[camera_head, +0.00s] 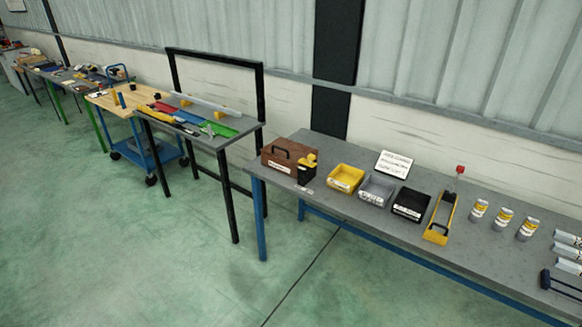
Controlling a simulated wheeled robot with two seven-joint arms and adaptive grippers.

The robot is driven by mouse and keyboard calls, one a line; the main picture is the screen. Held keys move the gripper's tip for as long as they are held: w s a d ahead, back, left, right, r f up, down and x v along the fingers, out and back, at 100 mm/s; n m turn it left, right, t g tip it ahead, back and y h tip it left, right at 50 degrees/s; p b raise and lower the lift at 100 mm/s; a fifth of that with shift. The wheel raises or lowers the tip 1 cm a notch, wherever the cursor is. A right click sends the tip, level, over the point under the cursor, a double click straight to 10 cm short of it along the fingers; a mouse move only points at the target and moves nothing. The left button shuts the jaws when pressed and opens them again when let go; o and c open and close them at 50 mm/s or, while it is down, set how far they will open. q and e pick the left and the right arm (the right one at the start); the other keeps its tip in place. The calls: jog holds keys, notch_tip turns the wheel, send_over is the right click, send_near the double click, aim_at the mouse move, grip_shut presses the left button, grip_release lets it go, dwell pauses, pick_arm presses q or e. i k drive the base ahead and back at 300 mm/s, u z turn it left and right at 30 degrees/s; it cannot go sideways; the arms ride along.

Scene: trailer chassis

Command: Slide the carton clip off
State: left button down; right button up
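A brown box (281,152) with a dark handle on top and a white label on its front stands at the left end of the long grey bench. It may be the carton, but I cannot tell for sure. A small yellow and black object (308,166) is at the box's right front corner. I cannot tell whether it is clipped to the box or only stands against it, or whether it is the clip. Neither of my grippers is in view.
The grey bench (335,202) also holds a yellow bin (346,178), a grey bin (377,189), a black bin (411,204), a yellow tray (440,218), a white sign (394,164) and several cans. A smaller table (203,140) stands left. The green floor (170,250) in front is clear.

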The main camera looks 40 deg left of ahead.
aim_at(308, 159)
jog(key=u, duration=0.85)
jog(key=i, duration=1.4)
jog(key=z, duration=0.7)
